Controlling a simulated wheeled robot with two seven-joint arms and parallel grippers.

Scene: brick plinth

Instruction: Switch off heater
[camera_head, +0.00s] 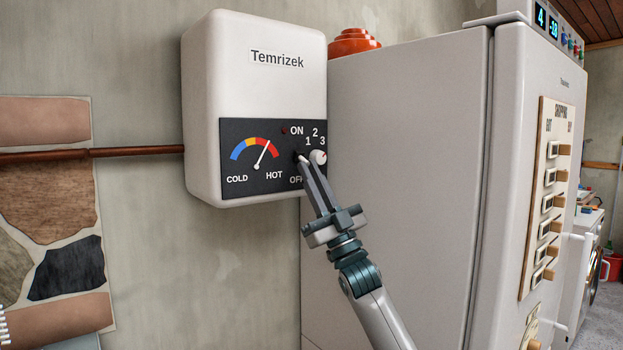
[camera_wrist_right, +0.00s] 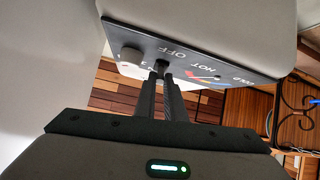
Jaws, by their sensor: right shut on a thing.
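The heater (camera_head: 220,80) is a white box labelled "Temrizek" on the wall. My right gripper (camera_head: 304,160) is shut at the small dark switch (camera_head: 297,156) between ON and OFF, left of the dial. The fingers partly cover OFF. In the right wrist view the fingertips (camera_wrist_right: 162,74) hold the dark switch (camera_wrist_right: 162,64), beside the grey-looking dial knob (camera_wrist_right: 131,55). My left gripper is out of view.
A tall fridge-like cabinet (camera_head: 400,150) stands close on the right of the heater, with an orange object (camera_head: 353,42) on top. A copper pipe (camera_head: 110,152) runs along the wall into the heater's left side. The wall below the heater is clear.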

